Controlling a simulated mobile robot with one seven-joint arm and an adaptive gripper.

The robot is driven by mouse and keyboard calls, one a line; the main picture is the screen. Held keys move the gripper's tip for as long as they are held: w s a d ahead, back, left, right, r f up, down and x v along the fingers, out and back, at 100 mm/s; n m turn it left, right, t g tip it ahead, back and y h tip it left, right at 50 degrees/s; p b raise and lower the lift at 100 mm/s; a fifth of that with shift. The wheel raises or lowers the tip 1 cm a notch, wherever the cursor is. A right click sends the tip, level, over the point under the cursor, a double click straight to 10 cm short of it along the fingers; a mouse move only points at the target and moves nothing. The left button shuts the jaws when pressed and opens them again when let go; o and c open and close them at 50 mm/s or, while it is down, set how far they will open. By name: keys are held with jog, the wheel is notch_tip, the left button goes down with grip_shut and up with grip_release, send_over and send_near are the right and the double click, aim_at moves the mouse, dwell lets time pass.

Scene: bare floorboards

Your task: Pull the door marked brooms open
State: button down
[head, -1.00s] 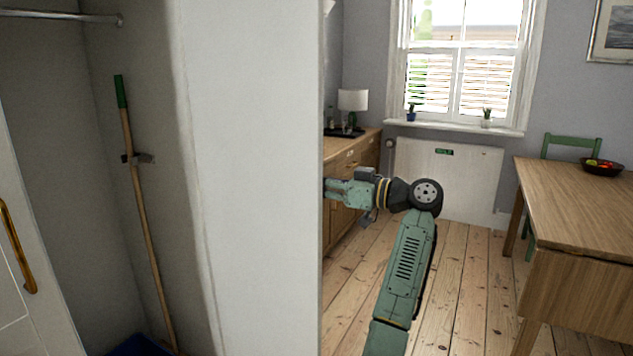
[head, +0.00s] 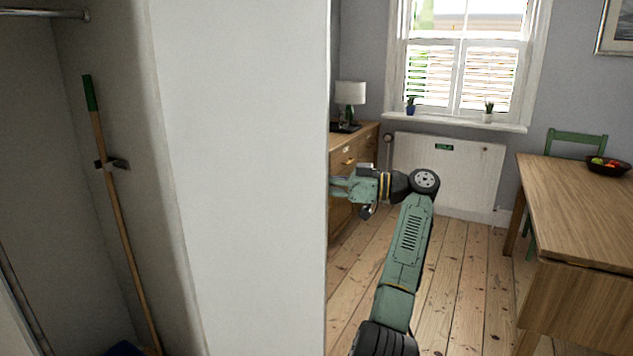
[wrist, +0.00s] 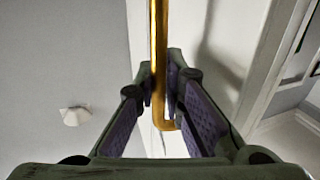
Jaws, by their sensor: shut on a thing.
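In the wrist view my gripper (wrist: 161,95) is shut on an upright brass bar handle (wrist: 158,35), with the fingers on either side near its lower bent end. The handle is on a white surface (wrist: 225,40). In the head view a tall white panel (head: 240,170), which looks like the open door, stands beside a cupboard. My gripper (head: 342,188) reaches behind the panel's right edge, so its fingertips and the handle are hidden there. No brooms marking shows. A broom (head: 118,220) with a green end hangs in a clip inside the cupboard.
A wooden sideboard (head: 356,150) with a lamp (head: 350,92) stands behind my gripper. A wooden table (head: 580,220) with a fruit bowl (head: 607,166) is on the right. Bare floorboards (head: 465,270) lie between them. A white radiator (head: 450,175) is under the window.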

jog(key=c, duration=1.9)
grip_release()
jog(key=shift+a, duration=0.1)
jog(key=shift+c, duration=0.2)
jog(key=s+d, duration=0.1)
jog(key=d, duration=1.1)
jog(key=shift+s, duration=0.1)
